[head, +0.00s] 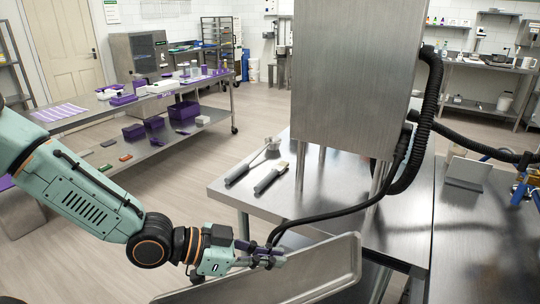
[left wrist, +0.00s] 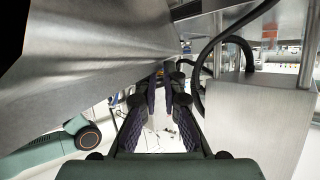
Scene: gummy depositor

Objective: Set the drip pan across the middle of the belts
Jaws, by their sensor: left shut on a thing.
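The drip pan (head: 318,268) is a shallow steel tray with a raised rim, low at the front of the head view; its lower part is cut off by the frame. My left gripper (head: 272,257) is shut on the pan's edge and holds it tilted, in front of the steel table. In the left wrist view, the gripper's fingers (left wrist: 165,105) point forward, and a large metal sheet at upper left (left wrist: 95,55) looks like the pan. I cannot make out the belts in either view. My right gripper is not in view.
A tall steel housing (head: 352,75) stands on legs on the steel table (head: 225,192). Black hoses (head: 430,100) loop down its right side and across the table front. A scraper (head: 244,172) and a brush (head: 270,178) lie at the table's left. Floor is open to the left.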

